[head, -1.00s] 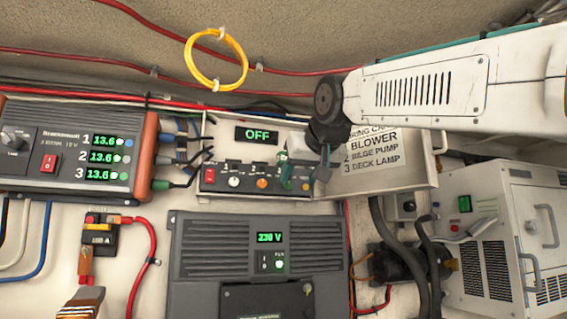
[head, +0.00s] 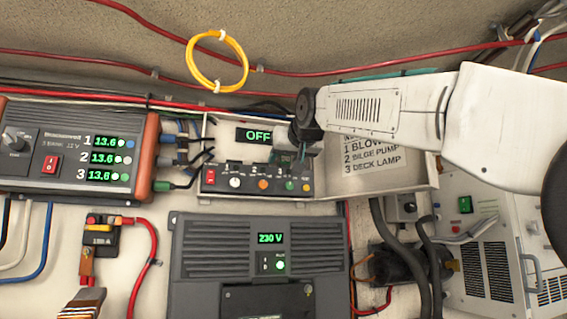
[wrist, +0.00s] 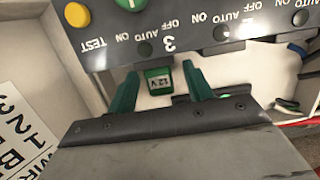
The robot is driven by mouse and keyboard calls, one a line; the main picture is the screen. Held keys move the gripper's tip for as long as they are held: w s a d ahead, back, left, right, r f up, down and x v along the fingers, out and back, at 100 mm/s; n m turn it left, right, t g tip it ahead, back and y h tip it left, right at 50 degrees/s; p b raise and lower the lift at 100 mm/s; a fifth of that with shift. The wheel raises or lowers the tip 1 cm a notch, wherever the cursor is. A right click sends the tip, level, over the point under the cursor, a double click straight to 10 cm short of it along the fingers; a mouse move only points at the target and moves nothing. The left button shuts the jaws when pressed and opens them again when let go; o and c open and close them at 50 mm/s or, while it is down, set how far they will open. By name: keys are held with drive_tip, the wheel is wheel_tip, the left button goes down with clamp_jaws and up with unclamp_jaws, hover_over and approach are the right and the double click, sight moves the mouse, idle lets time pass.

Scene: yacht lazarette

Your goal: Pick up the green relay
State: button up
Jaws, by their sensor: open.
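The green relay (wrist: 160,81) is a small block with a pale "12 V" label. In the wrist view it sits in the pale box just beyond the switch strip. My gripper (wrist: 160,72) is open, with one teal finger on either side of the relay and a visible gap at each side. In the head view my gripper (head: 302,153) is at the right part of the open switch box (head: 210,130), above the switch strip.
The switch strip (head: 249,183) with knobs runs along the box front. The box's open lid (head: 385,185) with printed labels stands to the right. An "OFF" display (head: 257,136) is left of my gripper. The 230 V unit (head: 205,265) is below.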

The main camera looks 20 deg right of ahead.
drive_tip(key=c, duration=1.1)
drive_tip(key=shift+o, duration=0.2)
drive_tip(key=shift+r, duration=0.1)
